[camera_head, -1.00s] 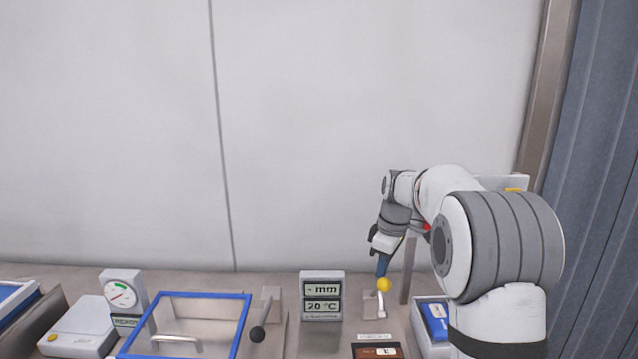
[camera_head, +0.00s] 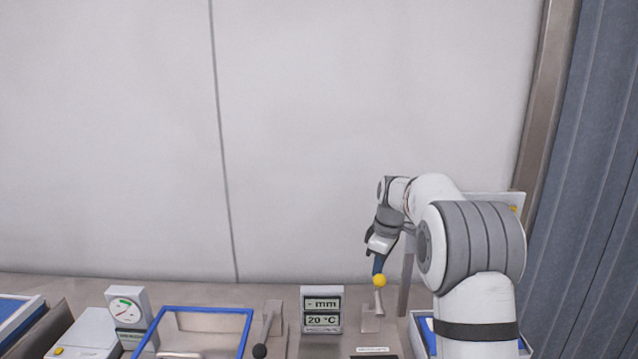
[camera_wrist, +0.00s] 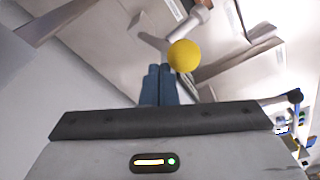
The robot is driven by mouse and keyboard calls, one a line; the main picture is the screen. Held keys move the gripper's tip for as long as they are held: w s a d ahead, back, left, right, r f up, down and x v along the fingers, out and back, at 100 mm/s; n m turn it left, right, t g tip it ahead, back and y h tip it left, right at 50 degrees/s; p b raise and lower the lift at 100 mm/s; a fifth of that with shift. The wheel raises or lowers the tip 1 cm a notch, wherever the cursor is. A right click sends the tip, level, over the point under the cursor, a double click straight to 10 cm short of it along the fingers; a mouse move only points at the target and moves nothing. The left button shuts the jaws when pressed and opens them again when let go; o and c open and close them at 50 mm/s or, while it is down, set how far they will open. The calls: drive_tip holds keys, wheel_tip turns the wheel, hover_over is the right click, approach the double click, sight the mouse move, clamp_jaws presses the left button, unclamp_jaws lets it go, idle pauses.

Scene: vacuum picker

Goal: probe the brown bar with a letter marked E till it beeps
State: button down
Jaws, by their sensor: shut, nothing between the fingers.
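My gripper (camera_head: 378,268) has dark blue fingers, pressed together and empty. It points down at a yellow ball (camera_head: 380,281) on a short pale metal rod (camera_head: 379,303). The fingertips are at or very near the ball; I cannot tell whether they touch it. In the wrist view the shut fingers (camera_wrist: 160,85) are just left of the yellow ball (camera_wrist: 185,56). A grey display block (camera_head: 322,310) left of the rod reads "- mm" over "20 °C". The brown bar is cut off at the head view's lower edge, and its letter cannot be read now.
A white label (camera_head: 373,350) lies in front of the rod. A blue-framed clear lid (camera_head: 207,309), a lever with a black knob (camera_head: 259,351), and a dial gauge (camera_head: 127,308) stand left. A blue-and-white tray (camera_head: 425,330) is right of the rod, partly behind my arm.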

wheel_tip(320, 180, up, 8)
drive_tip(key=w+p, duration=0.2)
drive_tip(key=p, duration=0.4)
drive_tip(key=shift+p, duration=0.4)
drive_tip(key=s+r+m+t+b, duration=0.1)
drive_tip(key=s+m+b, duration=0.15)
drive_tip(key=s, duration=0.75)
drive_tip(key=s+r+m+b, duration=0.2)
drive_tip(key=s+m, duration=0.2)
drive_tip(key=s, duration=0.5)
drive_tip(key=s+f+m+b, duration=0.2)
drive_tip(key=s+f, duration=0.2)
drive_tip(key=s, duration=0.6)
drive_tip(key=s+f+m+t+h+b, duration=0.1)
drive_tip(key=s+f, duration=0.4)
drive_tip(key=s, duration=0.5)
drive_tip(key=shift+s+f+m+t+b, duration=0.3)
drive_tip(key=shift+m+b, duration=0.2)
drive_tip(key=shift+m, duration=0.75)
